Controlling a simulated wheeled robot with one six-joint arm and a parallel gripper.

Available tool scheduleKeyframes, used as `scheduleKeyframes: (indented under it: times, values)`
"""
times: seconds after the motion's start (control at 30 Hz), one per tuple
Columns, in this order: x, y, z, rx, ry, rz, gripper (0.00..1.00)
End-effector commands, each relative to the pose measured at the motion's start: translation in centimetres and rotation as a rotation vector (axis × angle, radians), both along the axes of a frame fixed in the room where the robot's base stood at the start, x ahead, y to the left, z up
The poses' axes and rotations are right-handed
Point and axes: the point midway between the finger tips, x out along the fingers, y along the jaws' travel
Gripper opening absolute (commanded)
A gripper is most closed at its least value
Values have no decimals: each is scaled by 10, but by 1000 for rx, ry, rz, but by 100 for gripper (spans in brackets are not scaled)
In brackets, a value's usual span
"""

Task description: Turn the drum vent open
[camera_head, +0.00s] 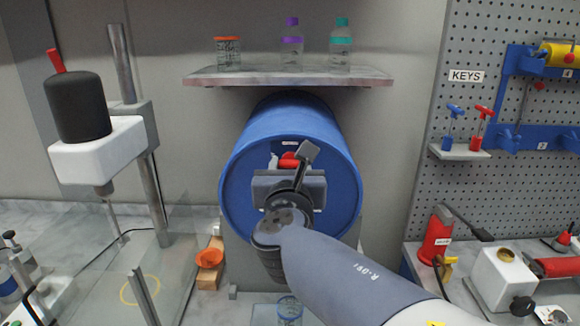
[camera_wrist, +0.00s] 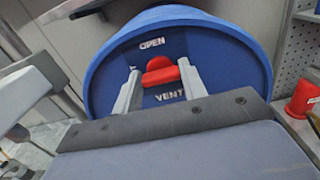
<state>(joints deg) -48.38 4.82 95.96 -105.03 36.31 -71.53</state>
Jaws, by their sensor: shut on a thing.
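The blue drum (camera_head: 240,170) lies on its side with its round end facing me, below a wall shelf. On that end is the red drum vent (camera_head: 287,162), mostly hidden behind my gripper (camera_head: 283,164) in the head view. In the wrist view the red vent (camera_wrist: 160,72) sits on the blue drum face (camera_wrist: 215,55) between the words OPEN above and VENT below. My gripper (camera_wrist: 160,82) has one finger on each side of the red vent and is shut on it. The vent's handle looks roughly level, slightly tilted.
A shelf (camera_head: 230,80) with several bottles and jars hangs above the drum. A stand with a black motor (camera_head: 78,105) is at left. A pegboard (camera_head: 410,150) with keys and rollers is at right. A clear jar (camera_head: 290,308) stands below the drum.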

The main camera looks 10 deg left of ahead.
Motion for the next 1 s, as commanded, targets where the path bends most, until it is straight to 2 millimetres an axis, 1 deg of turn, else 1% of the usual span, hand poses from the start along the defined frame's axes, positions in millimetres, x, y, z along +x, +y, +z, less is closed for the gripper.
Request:
scheduleKeyframes:
  times: [0.17, 0.37, 0.57, 1.0]
  values:
    - [0, 0, -1, 26, 5, 1, 17]
    - [0, 0, -4, 117, 27, 1, 17]
    - [0, -1, -6, 274, 64, 1, 17]
    - [0, -2, -6, 681, 163, 1, 17]
